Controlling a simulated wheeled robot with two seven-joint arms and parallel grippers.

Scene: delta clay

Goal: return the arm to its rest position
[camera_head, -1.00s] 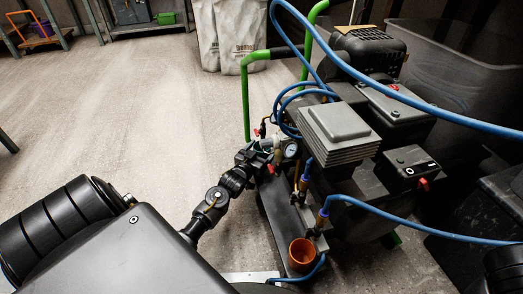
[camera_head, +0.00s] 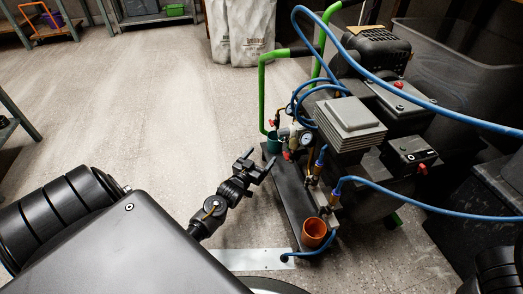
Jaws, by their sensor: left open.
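My left gripper (camera_head: 260,162) is black, open and empty. It is just left of the compressor's dark base plate, with floor and the plate's edge behind its fingertips. The compressor (camera_head: 355,125) has a grey finned block, blue hoses and a green handle. Its round gauge (camera_head: 306,139) and red-handled valves sit up and to the right of the gripper, apart from it. A teal cup (camera_head: 274,143) stands at the plate's far end. My right gripper is not in view.
Blue hoses (camera_head: 430,206) loop over and beside the compressor. A grey bin (camera_head: 460,70) stands behind it at right. White sacks (camera_head: 241,30) and shelves (camera_head: 150,14) are at the back. The floor (camera_head: 130,110) at left is clear.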

